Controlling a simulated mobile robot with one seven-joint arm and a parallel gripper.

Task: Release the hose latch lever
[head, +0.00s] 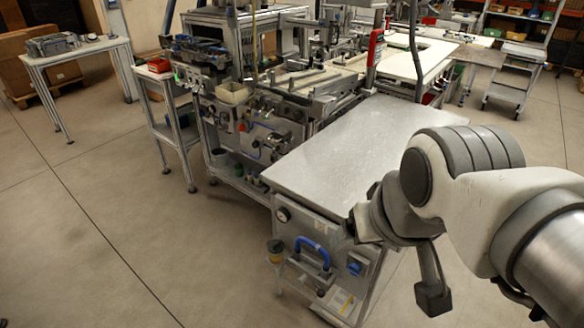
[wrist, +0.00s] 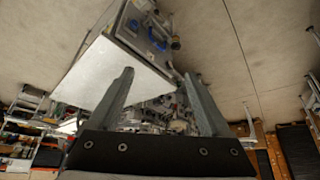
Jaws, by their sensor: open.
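A curved blue hose or handle (head: 312,253) is on the front panel of the grey metal-topped bench, with a smaller blue fitting (head: 354,267) to its right. I cannot tell which part is the hose latch lever. Blue parts of this panel also show at the top of the wrist view (wrist: 138,28). My gripper (wrist: 158,82) is open there, its two fingers apart with nothing held between them. The panel lies beyond the fingertips, not touching them. In the head view my arm is at the right and the fingers cannot be made out.
The bench's bare metal top (head: 345,145) is left of my arm. A round gauge (head: 283,214) and a yellowish cup (head: 275,250) are on the panel's left side. A machine with fittings (head: 265,125) stands behind. The floor (head: 150,230) at left is clear.

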